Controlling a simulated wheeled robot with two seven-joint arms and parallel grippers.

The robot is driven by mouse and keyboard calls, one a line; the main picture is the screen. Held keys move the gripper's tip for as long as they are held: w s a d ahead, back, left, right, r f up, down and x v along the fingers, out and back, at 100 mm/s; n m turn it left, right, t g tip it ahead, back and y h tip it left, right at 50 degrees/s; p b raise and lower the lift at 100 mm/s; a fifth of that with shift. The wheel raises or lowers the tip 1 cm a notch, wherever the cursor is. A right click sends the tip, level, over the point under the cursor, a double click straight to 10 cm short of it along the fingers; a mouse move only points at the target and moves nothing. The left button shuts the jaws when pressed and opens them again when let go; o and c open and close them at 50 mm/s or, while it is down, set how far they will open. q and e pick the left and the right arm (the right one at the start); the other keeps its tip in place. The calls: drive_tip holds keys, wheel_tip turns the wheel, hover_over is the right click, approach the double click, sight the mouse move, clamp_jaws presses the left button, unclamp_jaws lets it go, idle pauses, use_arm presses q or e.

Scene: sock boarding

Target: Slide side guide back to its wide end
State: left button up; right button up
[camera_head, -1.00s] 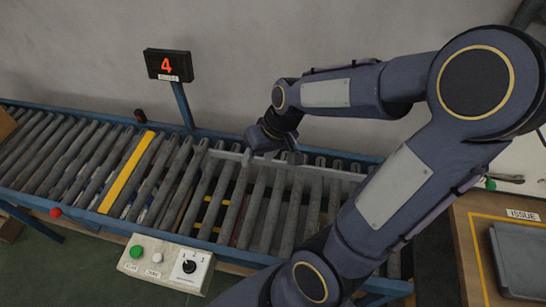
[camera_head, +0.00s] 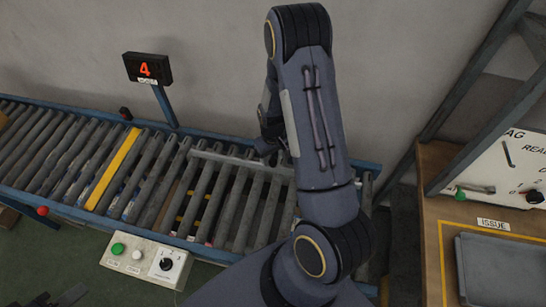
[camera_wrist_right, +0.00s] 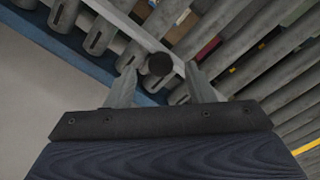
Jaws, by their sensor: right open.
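The side guide (camera_head: 215,156) is a pale grey bar lying lengthwise over the rollers near the conveyor's far side; my right arm hides its right part. In the right wrist view the guide (camera_wrist_right: 125,22) runs down from the top, with a dark round knob (camera_wrist_right: 160,64) near it. My right gripper (camera_head: 268,152) is over the guide, partly hidden by its own arm. In the wrist view the open right gripper (camera_wrist_right: 160,82) has one finger on each side of the knob; contact cannot be told. A dark shape at the bottom left edge looks like my left gripper (camera_head: 66,299).
The roller conveyor (camera_head: 60,208) has blue rails and one yellow roller (camera_head: 112,168). A control box (camera_head: 135,259) with a green button and dial is in front. A bench (camera_head: 436,165) with a grey tray (camera_head: 505,270) stands right.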

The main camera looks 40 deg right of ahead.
drive_tip(key=shift+f, duration=0.95)
clamp_jaws()
